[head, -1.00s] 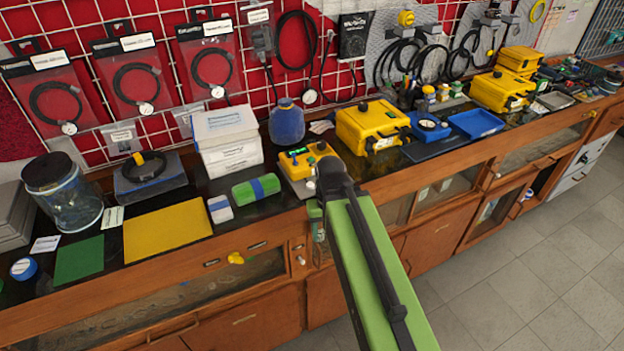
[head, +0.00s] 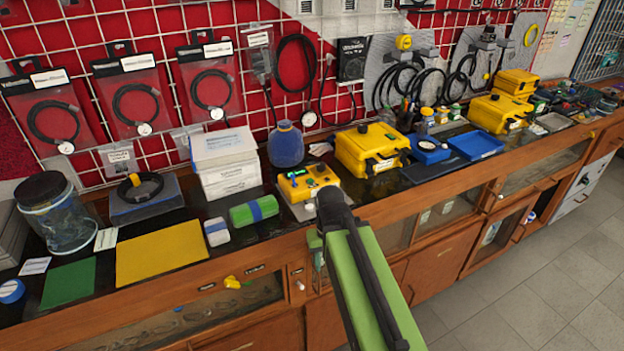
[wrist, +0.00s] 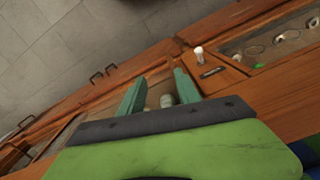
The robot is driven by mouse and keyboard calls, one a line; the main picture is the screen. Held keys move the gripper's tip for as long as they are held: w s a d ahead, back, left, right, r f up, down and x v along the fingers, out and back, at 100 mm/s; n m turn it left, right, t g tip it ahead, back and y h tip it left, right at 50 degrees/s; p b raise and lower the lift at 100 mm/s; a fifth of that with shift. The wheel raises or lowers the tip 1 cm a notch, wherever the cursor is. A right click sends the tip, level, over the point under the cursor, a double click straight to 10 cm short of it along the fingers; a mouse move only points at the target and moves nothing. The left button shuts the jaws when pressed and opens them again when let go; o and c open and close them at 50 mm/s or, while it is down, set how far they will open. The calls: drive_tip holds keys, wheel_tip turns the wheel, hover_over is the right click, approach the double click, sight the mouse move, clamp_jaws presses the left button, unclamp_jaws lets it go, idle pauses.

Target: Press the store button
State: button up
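A yellow device (head: 307,180) with small controls on its top lies on the bench, just beyond the end of my arm. Its controls are too small to read, so I cannot tell which one is the store button. My gripper (wrist: 158,90) shows in the wrist view with two green fingers apart and nothing between them. It is in front of the wooden cabinet fronts, and the yellow device is not in the wrist view. In the head view my dark and green arm hides most of the gripper.
A green and blue roll (head: 254,211) lies left of the device, and a blue jar (head: 286,147) stands behind it. A larger yellow case (head: 371,149) stands to the right. A white-tipped knob (wrist: 199,52) sticks out near the gripper. Floor in front is clear.

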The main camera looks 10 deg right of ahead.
clamp_jaws()
idle(1.4)
